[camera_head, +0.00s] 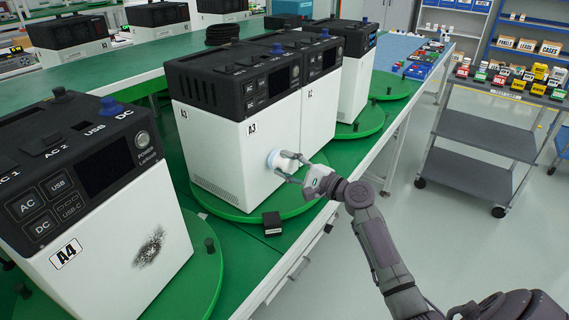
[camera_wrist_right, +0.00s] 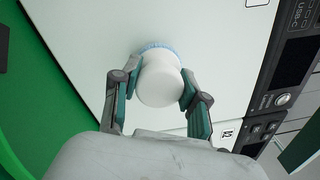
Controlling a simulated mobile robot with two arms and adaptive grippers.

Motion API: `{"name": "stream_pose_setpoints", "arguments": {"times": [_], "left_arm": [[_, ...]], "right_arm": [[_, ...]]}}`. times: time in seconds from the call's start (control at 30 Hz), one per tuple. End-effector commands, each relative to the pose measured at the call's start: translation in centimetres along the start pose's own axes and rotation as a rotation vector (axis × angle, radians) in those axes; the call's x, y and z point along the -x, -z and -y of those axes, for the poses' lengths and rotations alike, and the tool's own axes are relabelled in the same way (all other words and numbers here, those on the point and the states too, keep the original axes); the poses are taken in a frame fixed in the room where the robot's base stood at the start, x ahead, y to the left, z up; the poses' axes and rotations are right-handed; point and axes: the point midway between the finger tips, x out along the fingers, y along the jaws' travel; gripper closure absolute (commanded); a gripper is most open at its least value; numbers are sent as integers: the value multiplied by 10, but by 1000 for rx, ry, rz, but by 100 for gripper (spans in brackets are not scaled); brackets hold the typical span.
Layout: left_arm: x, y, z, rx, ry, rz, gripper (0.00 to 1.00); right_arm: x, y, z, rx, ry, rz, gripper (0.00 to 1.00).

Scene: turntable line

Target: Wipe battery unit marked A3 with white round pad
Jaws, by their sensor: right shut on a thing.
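The battery unit marked A3 (camera_head: 227,150) is a white box with a black top, standing upright on a green turntable (camera_head: 245,215). Its white face also fills much of the right wrist view (camera_wrist_right: 215,60). My right gripper (camera_head: 290,168) is shut on the white round pad (camera_head: 277,159). In the right wrist view the pad (camera_wrist_right: 158,80) sits between both fingers, with its blue-edged face against or very near the white face of A3. No dark smudge shows on the visible part of that face. My left gripper is not in view.
Unit A4 (camera_head: 110,270) stands in the left foreground with a dark smudge on its face. A small black block (camera_head: 272,223) lies near A3's turntable. More units stand behind A3. A grey cart (camera_head: 468,175) stands at the right, with clear floor before it.

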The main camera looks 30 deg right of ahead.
Motion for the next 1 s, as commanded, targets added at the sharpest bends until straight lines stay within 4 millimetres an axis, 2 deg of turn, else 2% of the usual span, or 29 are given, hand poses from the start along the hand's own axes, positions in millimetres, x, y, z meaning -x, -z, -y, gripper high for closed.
{"name": "stream_pose_setpoints", "arguments": {"times": [0.5, 1.0], "left_arm": [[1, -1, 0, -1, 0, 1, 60], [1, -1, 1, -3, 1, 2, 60]], "right_arm": [[49, 0, 2, 0, -1, -1, 94], [57, 0, 3, 1, -1, 0, 94]]}}
